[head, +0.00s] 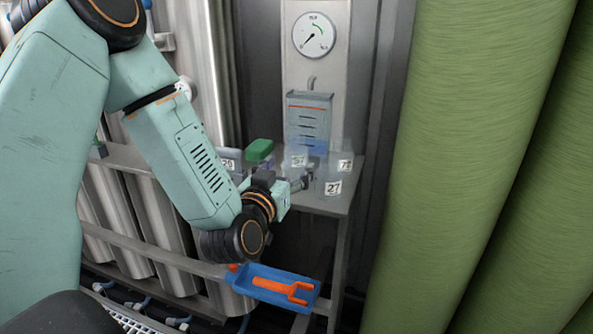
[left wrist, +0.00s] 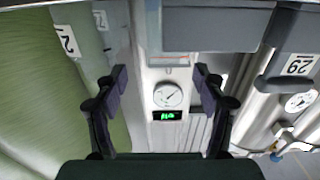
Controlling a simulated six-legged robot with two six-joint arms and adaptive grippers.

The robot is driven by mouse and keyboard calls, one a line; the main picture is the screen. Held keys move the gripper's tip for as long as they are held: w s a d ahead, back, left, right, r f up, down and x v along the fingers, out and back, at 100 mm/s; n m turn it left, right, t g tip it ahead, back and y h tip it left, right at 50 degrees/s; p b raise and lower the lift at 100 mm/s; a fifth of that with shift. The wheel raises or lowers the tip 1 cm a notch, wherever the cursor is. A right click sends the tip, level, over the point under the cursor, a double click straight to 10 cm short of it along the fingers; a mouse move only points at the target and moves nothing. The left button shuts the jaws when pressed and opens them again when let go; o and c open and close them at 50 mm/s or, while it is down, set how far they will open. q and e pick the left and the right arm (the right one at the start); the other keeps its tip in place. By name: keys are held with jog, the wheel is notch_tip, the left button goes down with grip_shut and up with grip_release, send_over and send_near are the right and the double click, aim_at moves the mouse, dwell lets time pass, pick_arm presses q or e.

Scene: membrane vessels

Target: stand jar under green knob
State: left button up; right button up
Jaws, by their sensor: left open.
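Several clear jars with number labels stand on a grey shelf (head: 340,203) in the head view. The jar labelled 27 (head: 333,187) is at the front right, and others stand behind it. A green block-like part (head: 259,150) shows behind my left gripper; I cannot tell whether it is a knob or a lid. My left gripper (head: 300,183) is beside the jars, left of jar 27. In the left wrist view its fingers (left wrist: 162,80) are apart with no jar clearly between them.
A grey container (head: 310,108) with a red line stands at the shelf's back, below a round gauge (head: 314,35). A blue tray (head: 262,270) with an orange tool hangs lower front. Green rolls (head: 470,150) fill the right; metal cylinders (head: 190,70) stand left.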

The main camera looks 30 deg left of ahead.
aim_at(292, 160)
pick_arm(q)
jog(key=b+x, duration=0.1)
jog(key=x, duration=0.1)
jog(key=b+x, duration=0.1)
jog(key=x, duration=0.2)
jog(key=shift+w+a+f, duration=0.15)
jog(key=shift+a, duration=0.15)
jog(key=shift+w, duration=0.35)
jog(key=c, duration=1.4)
notch_tip(292, 160, up, 10)
jog(key=p, duration=0.4)
jog(key=shift+a, duration=0.1)
